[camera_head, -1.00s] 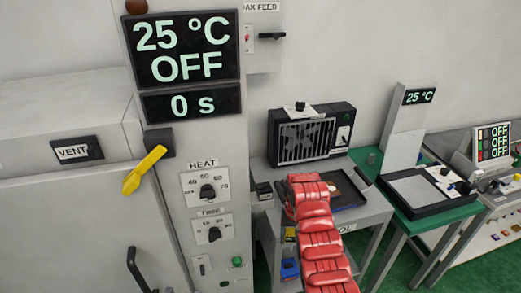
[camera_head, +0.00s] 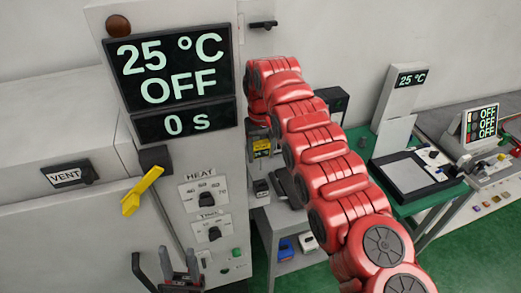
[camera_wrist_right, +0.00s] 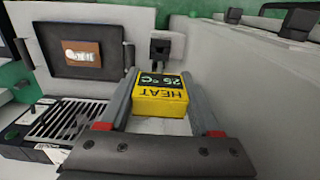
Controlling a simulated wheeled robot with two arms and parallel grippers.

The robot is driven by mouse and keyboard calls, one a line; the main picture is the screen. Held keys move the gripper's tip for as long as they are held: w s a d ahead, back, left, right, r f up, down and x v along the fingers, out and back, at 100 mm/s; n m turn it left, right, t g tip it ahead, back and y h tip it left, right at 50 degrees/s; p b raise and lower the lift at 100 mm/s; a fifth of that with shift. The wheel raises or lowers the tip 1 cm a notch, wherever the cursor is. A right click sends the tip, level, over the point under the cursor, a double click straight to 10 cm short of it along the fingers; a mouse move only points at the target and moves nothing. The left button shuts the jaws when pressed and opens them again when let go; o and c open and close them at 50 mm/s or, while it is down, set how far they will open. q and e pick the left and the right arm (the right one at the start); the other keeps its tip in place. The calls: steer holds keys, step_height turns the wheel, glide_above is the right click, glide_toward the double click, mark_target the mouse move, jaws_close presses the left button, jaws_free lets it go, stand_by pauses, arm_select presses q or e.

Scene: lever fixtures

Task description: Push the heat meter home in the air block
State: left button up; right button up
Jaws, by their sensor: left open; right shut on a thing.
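The yellow heat meter (camera_head: 262,148), labelled HEAT and reading 25 °C, is held above the bench beside the oven cabinet. It fills the middle of the right wrist view (camera_wrist_right: 160,101). My right gripper (camera_wrist_right: 159,97) is shut on it, one finger along each side. In the head view my red right arm hides most of that gripper. A small dark block (camera_head: 261,188) stands on the bench below the meter and may be the air block. It seems to show ahead of the meter in the wrist view (camera_wrist_right: 160,45), apart from it. My left gripper (camera_head: 180,272) is open and empty at the bottom.
The oven cabinet (camera_head: 222,257) stands close at the left with its yellow handle (camera_head: 142,190). A fan unit with a grille (camera_wrist_right: 67,122) and a dark tray (camera_wrist_right: 112,73) are on the bench. Blue and white items sit on the lower shelf. A green table (camera_head: 409,207) stands right.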

mark_target(261, 166)
steer(key=shift+w+f+b, duration=0.2)
steer(key=shift+f+b, duration=0.1)
steer(key=shift+b, duration=0.1)
steer(key=shift+s+b, duration=0.1)
steer(key=shift+b, duration=0.6)
step_height(261, 166, down, 5)
steer(key=b, duration=0.5)
steer(key=shift+s+f+b, duration=0.1)
steer(key=shift+f+b, duration=0.1)
steer(key=shift+b, duration=0.1)
stand_by(0.8)
steer(key=shift+f+b, duration=2.4)
steer(key=shift+f, duration=0.15)
steer(key=o, duration=1.4)
steer(key=shift+r, duration=0.1)
